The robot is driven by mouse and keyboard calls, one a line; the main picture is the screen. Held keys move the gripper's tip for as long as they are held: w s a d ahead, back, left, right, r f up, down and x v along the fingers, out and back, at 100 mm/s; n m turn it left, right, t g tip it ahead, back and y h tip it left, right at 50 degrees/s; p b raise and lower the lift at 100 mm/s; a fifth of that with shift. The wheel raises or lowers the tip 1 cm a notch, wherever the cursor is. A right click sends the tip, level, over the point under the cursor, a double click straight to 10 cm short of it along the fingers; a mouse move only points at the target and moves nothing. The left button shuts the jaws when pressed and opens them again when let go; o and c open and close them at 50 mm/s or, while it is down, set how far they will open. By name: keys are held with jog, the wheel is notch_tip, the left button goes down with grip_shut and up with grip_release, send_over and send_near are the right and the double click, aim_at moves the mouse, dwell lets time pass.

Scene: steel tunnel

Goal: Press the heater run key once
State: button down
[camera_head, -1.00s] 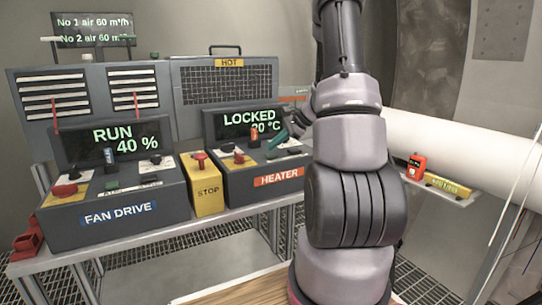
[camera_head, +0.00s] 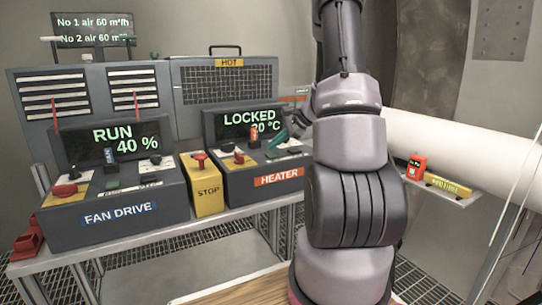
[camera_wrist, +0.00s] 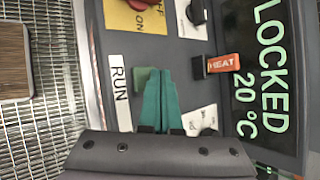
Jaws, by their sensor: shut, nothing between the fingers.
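The heater console (camera_head: 262,165) stands right of the yellow STOP box, with an orange HEATER label. Its screen (camera_head: 245,121) reads LOCKED and 20 °C. In the wrist view a green key (camera_wrist: 143,79) lies beside the white RUN label (camera_wrist: 119,92). My gripper (camera_wrist: 160,73) is shut and empty, its teal fingers over the panel at the green key and hiding part of it. I cannot tell whether they touch it. An orange HEAT tag (camera_wrist: 223,64) is in the key switch near the screen.
A red knob (camera_wrist: 140,3) on a yellow ON/OFF plate and a black knob (camera_wrist: 195,12) are on the same panel. The STOP box (camera_head: 207,190) and fan drive console (camera_head: 115,205), reading RUN 40 %, stand to the left. A white pipe (camera_head: 450,145) runs at right.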

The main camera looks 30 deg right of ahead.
aim_at(274, 154)
jog(key=shift+f, duration=0.1)
jog(key=shift+f, duration=0.3)
jog(key=shift+f, duration=0.45)
dwell(0.9)
jog(key=shift+r, duration=0.9)
jog(key=shift+r, duration=2.5)
